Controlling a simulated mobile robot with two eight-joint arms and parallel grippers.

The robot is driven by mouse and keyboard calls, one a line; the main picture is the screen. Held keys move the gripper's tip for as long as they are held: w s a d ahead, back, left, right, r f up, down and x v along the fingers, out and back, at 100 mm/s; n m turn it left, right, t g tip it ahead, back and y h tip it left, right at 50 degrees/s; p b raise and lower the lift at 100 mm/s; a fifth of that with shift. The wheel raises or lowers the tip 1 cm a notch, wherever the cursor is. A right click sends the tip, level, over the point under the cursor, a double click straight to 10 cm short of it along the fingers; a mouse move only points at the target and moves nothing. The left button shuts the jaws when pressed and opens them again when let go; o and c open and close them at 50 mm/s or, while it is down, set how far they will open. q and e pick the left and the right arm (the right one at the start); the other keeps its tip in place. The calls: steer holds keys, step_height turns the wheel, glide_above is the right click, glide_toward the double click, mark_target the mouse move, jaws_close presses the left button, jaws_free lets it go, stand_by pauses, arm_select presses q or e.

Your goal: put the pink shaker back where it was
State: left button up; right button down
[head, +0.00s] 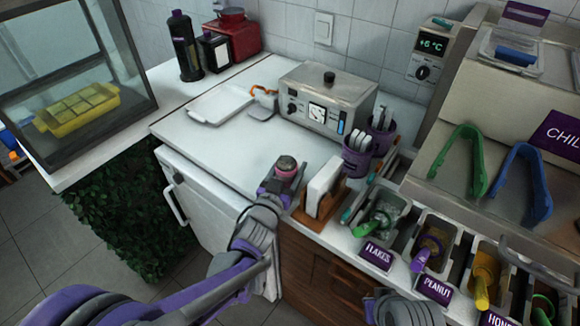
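The pink shaker (286,168) has a dark lid and stands upright at the front edge of the white counter, left of the napkin holder. My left gripper (281,184) is around the shaker's lower part and looks shut on it. Its fingers and wrist hide the shaker's base, so I cannot tell whether it touches the counter. Of my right arm only a grey ribbed part shows at the bottom edge; its fingers are not in view.
A napkin holder (322,196) stands close right of the shaker. Behind are purple cups of utensils (357,160), a steel appliance (325,98) and a white tray (219,104). Topping bins with tongs, including the flakes bin (383,213), lie right. The counter's middle (225,150) is clear.

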arm_select(q)
steer(key=o, duration=1.5)
steer(key=shift+f, duration=0.1)
steer(key=shift+r, duration=0.3)
steer(key=v, duration=1.2)
steer(key=s+a+f+n+g+y, duration=0.2)
steer(key=a+y, duration=0.1)
steer(key=a, duration=0.3)
steer(key=s+a+f+n+g+y, duration=0.2)
steer(key=a+y, duration=0.2)
steer(key=a, duration=0.1)
steer(key=s+f+g, duration=0.2)
steer(key=s, duration=0.3)
steer(key=s+a+f+g, duration=0.1)
steer(key=s+f+g, duration=0.1)
steer(key=s, duration=0.4)
steer(key=s+a+f+g, duration=0.1)
steer(key=s+f+g, duration=0.1)
steer(key=s+g, duration=0.2)
steer(key=shift+s+f+h, duration=0.25)
steer(key=shift+s+h, duration=0.05)
steer(key=shift+s, duration=0.35)
